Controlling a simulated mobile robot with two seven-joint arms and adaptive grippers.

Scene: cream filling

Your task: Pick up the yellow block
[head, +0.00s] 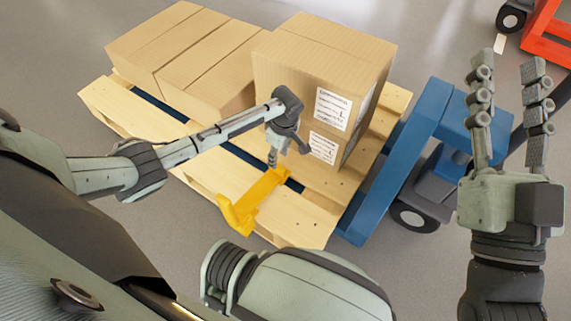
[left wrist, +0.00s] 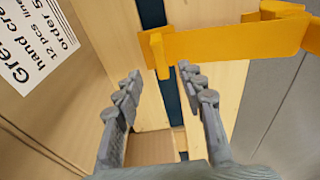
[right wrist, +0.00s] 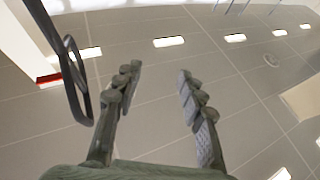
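The yellow block (head: 248,204) is a flat bar with upturned ends, lying across the front boards of the wooden pallet (head: 210,180). In the left wrist view the yellow block (left wrist: 225,40) crosses the upper right, with one end tab just beyond the fingertips. My left gripper (head: 273,160) is above the block's far end. In the left wrist view the left gripper (left wrist: 158,72) has its fingers apart with nothing between them. My right gripper (head: 507,62) is raised at the right, fingers apart and empty. In the right wrist view the right gripper (right wrist: 160,72) points at the ceiling.
A tall labelled carton (head: 320,75) stands on the pallet right beside my left gripper. Lower cartons (head: 180,55) stand at the back left. A blue pallet jack (head: 400,150) is right of the pallet. An orange-red cart (head: 548,35) is at the far right.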

